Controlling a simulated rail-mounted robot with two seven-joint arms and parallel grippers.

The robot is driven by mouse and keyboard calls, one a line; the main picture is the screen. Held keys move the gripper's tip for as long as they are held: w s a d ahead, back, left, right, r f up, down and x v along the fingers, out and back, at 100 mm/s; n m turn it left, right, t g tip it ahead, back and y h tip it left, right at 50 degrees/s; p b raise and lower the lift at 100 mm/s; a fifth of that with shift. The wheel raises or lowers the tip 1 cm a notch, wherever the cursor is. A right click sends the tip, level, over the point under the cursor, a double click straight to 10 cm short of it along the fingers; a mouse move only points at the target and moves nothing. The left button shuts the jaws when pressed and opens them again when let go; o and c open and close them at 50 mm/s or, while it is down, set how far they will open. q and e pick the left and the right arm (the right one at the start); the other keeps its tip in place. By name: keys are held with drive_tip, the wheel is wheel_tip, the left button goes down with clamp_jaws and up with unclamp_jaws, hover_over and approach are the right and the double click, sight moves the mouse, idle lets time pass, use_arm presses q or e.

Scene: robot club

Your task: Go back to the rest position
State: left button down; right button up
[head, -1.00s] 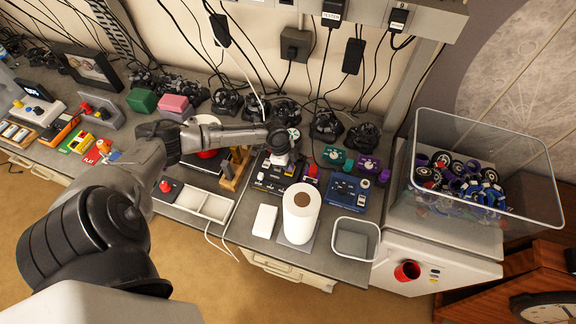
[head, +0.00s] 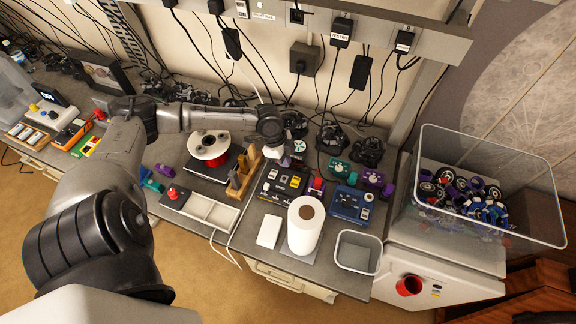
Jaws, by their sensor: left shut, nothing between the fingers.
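My left arm comes in from the left and reaches across the workbench (head: 222,240). My left gripper (head: 276,153) is at its far end, pointing down over the back of the bench, behind the black and yellow unit (head: 281,183). Its fingers are small and partly hidden by the wrist, and it appears shut with nothing held. My right gripper is not in view.
A red and white spool (head: 208,148) and a wooden stand (head: 240,177) are close to the left forearm. A white roll (head: 304,228), a divided white tray (head: 208,212) and an empty bin (head: 357,253) stand in front. A clear crate (head: 545,205) of wheels is at right.

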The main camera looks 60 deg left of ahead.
use_arm(q)
drive_tip(key=shift+s+r, duration=0.15)
drive_tip(key=shift+r, duration=0.25)
idle(0.6)
